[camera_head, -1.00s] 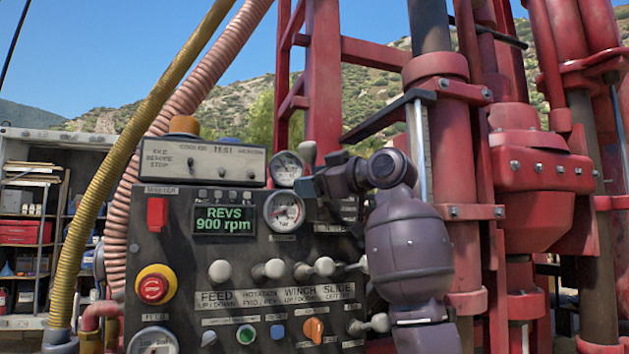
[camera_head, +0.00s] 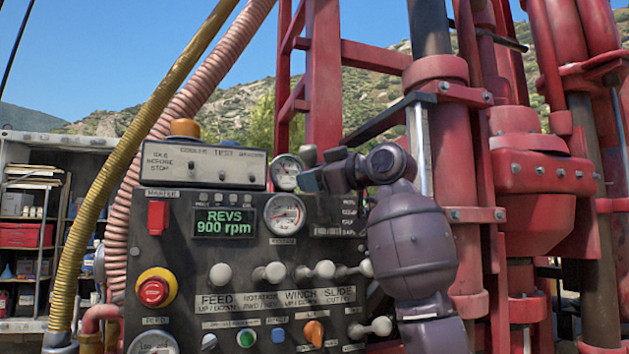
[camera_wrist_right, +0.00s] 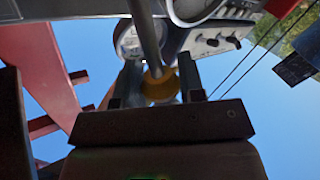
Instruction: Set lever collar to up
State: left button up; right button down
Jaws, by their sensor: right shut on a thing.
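My right gripper (camera_head: 312,180) is at the upper right of the dark control panel (camera_head: 170,255), beside the gauges. A pale rounded knob (camera_head: 307,155) shows just above it. The fingers are shut on this lever. The gripper hides the lever's base in the head view, and I cannot read its label. My left gripper is not in view.
Several pale-knobbed levers (camera_head: 273,271) stand in a row below. A red emergency button (camera_head: 153,291) is at the panel's left. A display (camera_head: 224,221) reads 900 rpm. Red drill machinery (camera_head: 530,180) stands close to the right of my arm.

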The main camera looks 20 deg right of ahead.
jog(key=c, duration=0.7)
grip_release()
jog(key=shift+s+a+r, duration=0.1)
jog(key=shift+r, duration=0.1)
jog(key=shift+s+d, duration=0.25)
pick_arm(q)
jog(key=b, duration=0.1)
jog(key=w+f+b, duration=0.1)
jog(key=b, duration=0.1)
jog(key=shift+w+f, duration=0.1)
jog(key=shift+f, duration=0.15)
pick_arm(e)
jog(key=v, duration=1)
jog(key=shift+f, duration=0.1)
